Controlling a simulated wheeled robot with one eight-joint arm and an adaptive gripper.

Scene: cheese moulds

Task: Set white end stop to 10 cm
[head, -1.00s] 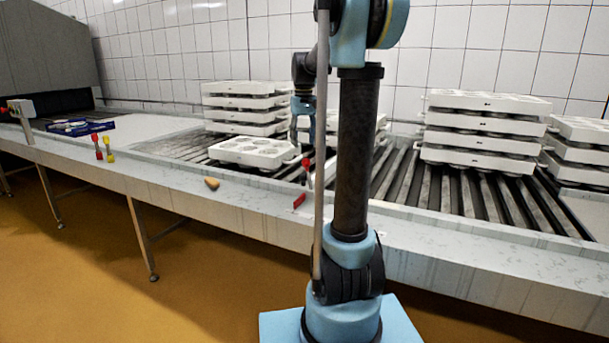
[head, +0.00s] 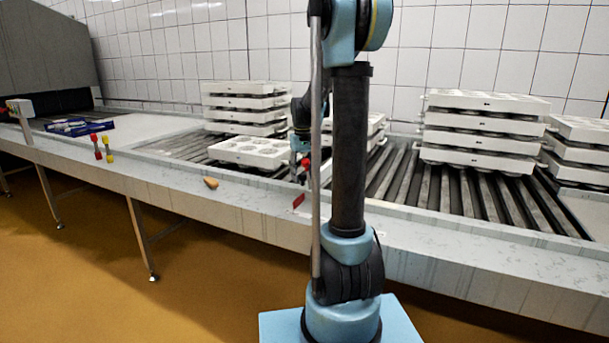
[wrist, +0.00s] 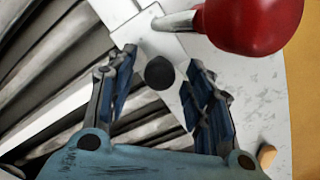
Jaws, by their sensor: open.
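In the wrist view, a white flat bar (wrist: 150,45) with a round dark knob or hole (wrist: 159,73) runs between the fingers of my gripper (wrist: 160,66). This bar looks like the white end stop. My gripper is open, with one finger on each side of the bar; I cannot tell whether they touch it. A red ball-shaped handle (wrist: 252,22) on a metal rod is close by at the upper right. In the head view my gripper (head: 299,160) is low at the roller conveyor's front edge, partly behind my arm. The end stop is not clear there.
A white mould tray (head: 250,151) lies left of my gripper, with a stack of trays (head: 245,102) behind. More stacks (head: 480,135) stand to the right. A red piece (head: 299,201) and a tan cone (head: 211,183) are on the front ledge (head: 250,200).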

